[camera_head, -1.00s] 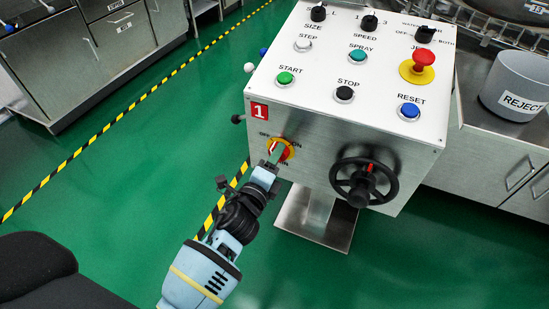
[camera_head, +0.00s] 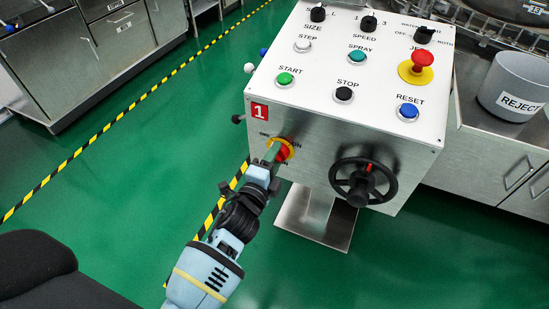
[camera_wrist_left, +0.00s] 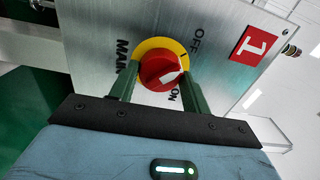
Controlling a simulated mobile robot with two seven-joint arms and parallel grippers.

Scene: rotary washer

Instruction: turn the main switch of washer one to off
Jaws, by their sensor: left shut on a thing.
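The main switch (camera_head: 284,152) is a red knob on a yellow ring, on the front face of the control box marked 1. In the left wrist view the knob (camera_wrist_left: 153,72) sits between the words OFF and ON. Its white pointer faces the right side of that picture, between the two words. My left gripper (camera_head: 274,153) is shut on the knob, with one green finger on each side in the left wrist view (camera_wrist_left: 160,75). In the head view the fingers hide part of the knob and its labels. My right gripper is not in view.
A black handwheel (camera_head: 363,183) sticks out to the right of the switch. Push buttons, dials and a red emergency button (camera_head: 422,62) cover the box top (camera_head: 315,75). A grey REJECT bin (camera_head: 517,82) stands on the counter at right. Green floor (camera_head: 110,190) lies open at left.

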